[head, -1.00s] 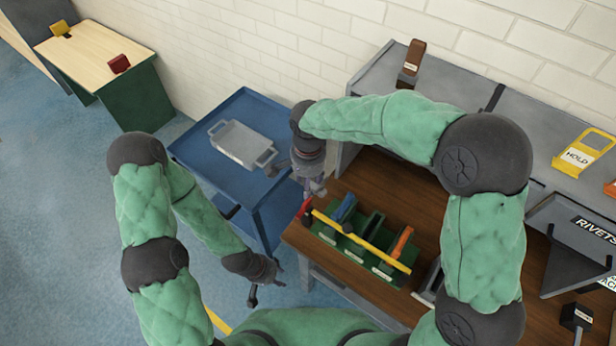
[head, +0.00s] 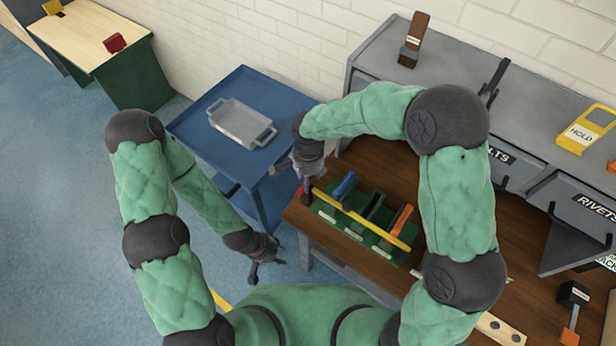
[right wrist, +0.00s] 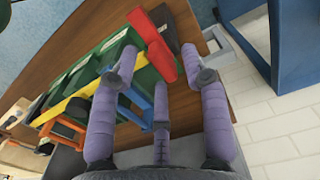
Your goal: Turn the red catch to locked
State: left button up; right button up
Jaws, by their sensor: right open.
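The red catch (head: 307,192) is at the left end of a yellow bar (head: 360,217) lying across a green rack (head: 348,228) on the wooden bench. In the right wrist view the red catch (right wrist: 162,60) shows as a red block and arm ahead of the fingers. My right gripper (right wrist: 163,82) is open, its fingers spread around the line to the catch; I cannot tell whether any touches it. In the head view my right gripper (head: 307,178) is just above the catch and partly hides it. My left gripper (head: 266,266) is open and empty, low beside the bench.
The rack holds blue, dark and orange-handled tools. A blue cart (head: 205,120) with a grey tray (head: 240,124) stands left of the bench (head: 440,190). A grey shelf unit (head: 470,75) with a yellow HOLD piece (head: 585,130) stands behind it.

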jog(key=shift+c, duration=0.2)
grip_shut()
jog(key=shift+n, duration=0.4)
jog(key=n, duration=0.7)
jog(key=shift+w+n, duration=0.15)
jog(key=shift+n, duration=0.15)
jog(key=n+p, duration=0.1)
jog(key=n, duration=0.3)
jog(key=shift+w, duration=0.1)
jog(key=n+p, duration=0.1)
jog(key=n, duration=0.4)
jog(key=shift+w+p, duration=0.1)
jog(key=shift+p, duration=0.2)
jog(key=shift+n, duration=0.4)
